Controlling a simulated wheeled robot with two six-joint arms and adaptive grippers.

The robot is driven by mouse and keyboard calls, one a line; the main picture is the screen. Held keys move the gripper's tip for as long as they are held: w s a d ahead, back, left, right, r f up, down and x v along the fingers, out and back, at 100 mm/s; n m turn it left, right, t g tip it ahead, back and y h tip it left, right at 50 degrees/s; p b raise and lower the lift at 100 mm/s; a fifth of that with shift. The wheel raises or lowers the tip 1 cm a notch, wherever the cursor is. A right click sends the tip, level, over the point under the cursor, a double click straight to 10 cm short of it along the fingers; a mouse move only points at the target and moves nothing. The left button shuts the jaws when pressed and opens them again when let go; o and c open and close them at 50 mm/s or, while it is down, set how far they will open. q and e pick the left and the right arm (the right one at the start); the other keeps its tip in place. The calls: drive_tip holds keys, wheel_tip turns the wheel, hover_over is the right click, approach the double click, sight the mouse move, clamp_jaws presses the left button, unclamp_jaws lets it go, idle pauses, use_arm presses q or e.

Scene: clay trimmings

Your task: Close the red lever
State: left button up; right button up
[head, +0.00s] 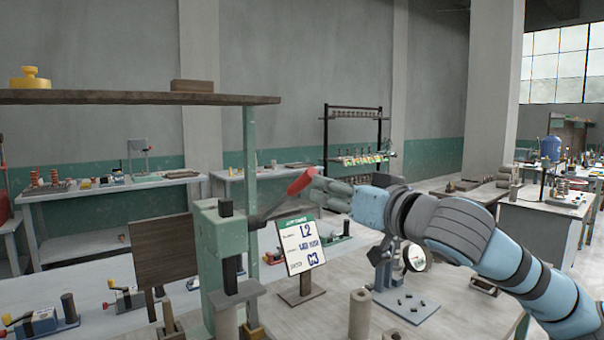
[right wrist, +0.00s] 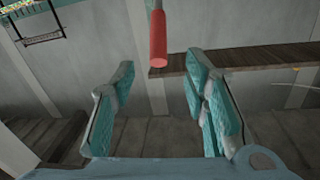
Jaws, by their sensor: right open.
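The red lever (head: 301,181) is a red grip on a thin dark rod. The rod rises to the right from a green press (head: 215,245) at the bench's left-centre. My right gripper (head: 322,187) comes in from the right, with its fingertips at the grip's upper end. In the right wrist view the red grip (right wrist: 158,40) hangs from the top, its end near the gap between the open teal fingers (right wrist: 160,72). Both fingers look apart from it; exact depth is unclear. My left gripper is not in view.
A magnifier stand (head: 405,285) and a clay-coloured cylinder (head: 360,313) are nearby. A wooden shelf (head: 130,98) hangs above the press. Open air surrounds the grip.

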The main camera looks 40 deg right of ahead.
sight(306, 179)
drive_tip(key=w+p, duration=0.2)
drive_tip(key=w, duration=0.1)
drive_tip(key=w+d+p, duration=0.1)
drive_tip(key=w+p, duration=0.1)
drive_tip(key=w, duration=0.2)
drive_tip(key=w+p, duration=0.3)
drive_tip(key=shift+w+d+r, duration=0.2)
drive_tip(key=shift+w+d, duration=0.05)
drive_tip(key=shift+d, duration=0.15)
drive_tip(key=shift+w+f, duration=0.1)
drive_tip(key=shift+w, duration=0.1)
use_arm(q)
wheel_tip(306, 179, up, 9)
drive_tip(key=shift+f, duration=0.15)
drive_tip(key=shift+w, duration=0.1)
use_arm(e)
clamp_jaws()
